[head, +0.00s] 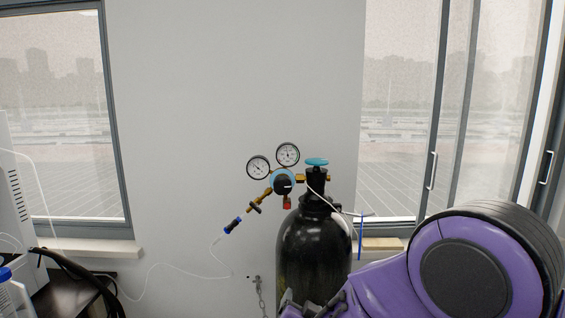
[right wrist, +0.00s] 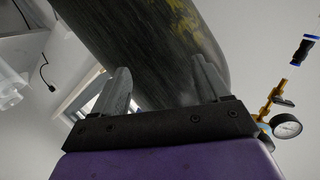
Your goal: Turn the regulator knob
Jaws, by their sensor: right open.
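The regulator's dark knob (head: 283,185) sits in a blue ring on the brass regulator, below two round gauges (head: 288,154) in the head view. The regulator is joined to the valve at the top of a black gas cylinder (head: 312,250), which has a teal handwheel (head: 317,162). My right gripper (head: 303,306) is low in the head view, in front of the cylinder and well below the knob. In the right wrist view its two fingers (right wrist: 160,70) are apart and empty, with the cylinder body (right wrist: 150,40) beyond them. A gauge (right wrist: 286,126) shows at the right there; the knob is not clear.
A chain (head: 260,290) hangs on the wall left of the cylinder. White equipment (head: 12,190) stands at the far left. Window sills flank the cylinder. Space left of the regulator is open.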

